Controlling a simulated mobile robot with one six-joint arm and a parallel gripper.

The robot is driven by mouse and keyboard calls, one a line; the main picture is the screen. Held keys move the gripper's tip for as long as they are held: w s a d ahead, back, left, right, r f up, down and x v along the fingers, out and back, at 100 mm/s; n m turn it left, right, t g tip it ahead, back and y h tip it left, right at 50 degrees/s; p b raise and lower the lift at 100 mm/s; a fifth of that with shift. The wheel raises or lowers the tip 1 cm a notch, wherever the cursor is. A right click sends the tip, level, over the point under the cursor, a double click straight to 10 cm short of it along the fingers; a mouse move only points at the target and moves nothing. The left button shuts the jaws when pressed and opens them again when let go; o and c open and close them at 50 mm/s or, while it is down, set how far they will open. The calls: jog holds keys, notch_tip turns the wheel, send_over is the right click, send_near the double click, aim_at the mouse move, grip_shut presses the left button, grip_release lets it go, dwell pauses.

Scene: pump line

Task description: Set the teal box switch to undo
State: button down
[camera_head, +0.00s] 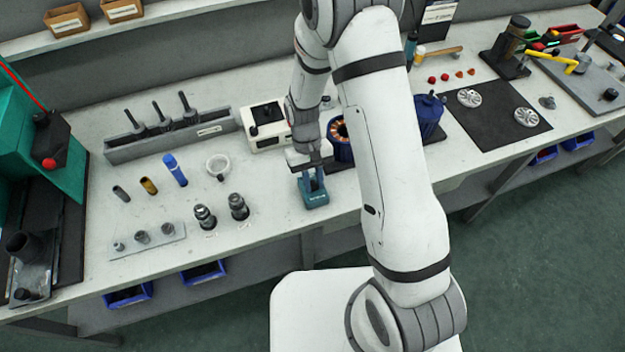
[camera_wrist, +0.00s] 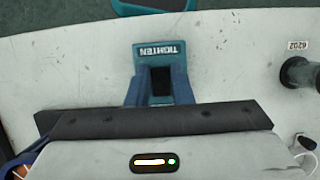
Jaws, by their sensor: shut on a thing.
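The teal box (camera_head: 313,199) stands near the front edge of the bench, left of the blue motor housing. In the wrist view the teal box (camera_wrist: 160,48) shows the word TIGHTEN, upside down in the picture. My gripper (camera_head: 312,179) points down at the box from above. In the wrist view the blue fingers of my gripper (camera_wrist: 159,92) are on either side of a dark part at the box. They are shut on the switch, which is mostly hidden between them. I cannot tell which way the switch is set.
A blue motor housing (camera_head: 341,150) with copper windings stands close on the right. A white box (camera_head: 266,127) with a black top is behind left. Two dark fittings (camera_head: 238,206) stand to the left. A post by a 6202 label (camera_wrist: 298,72) is at the wrist view's right.

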dwell(0.3)
jog(key=c, duration=1.3)
grip_release()
jog(key=shift+w+a+r, duration=0.1)
jog(key=shift+w+r, duration=0.15)
jog(key=shift+r, duration=0.15)
jog(key=b+v, duration=0.1)
jog(key=v, duration=0.6)
jog(key=shift+f, duration=0.1)
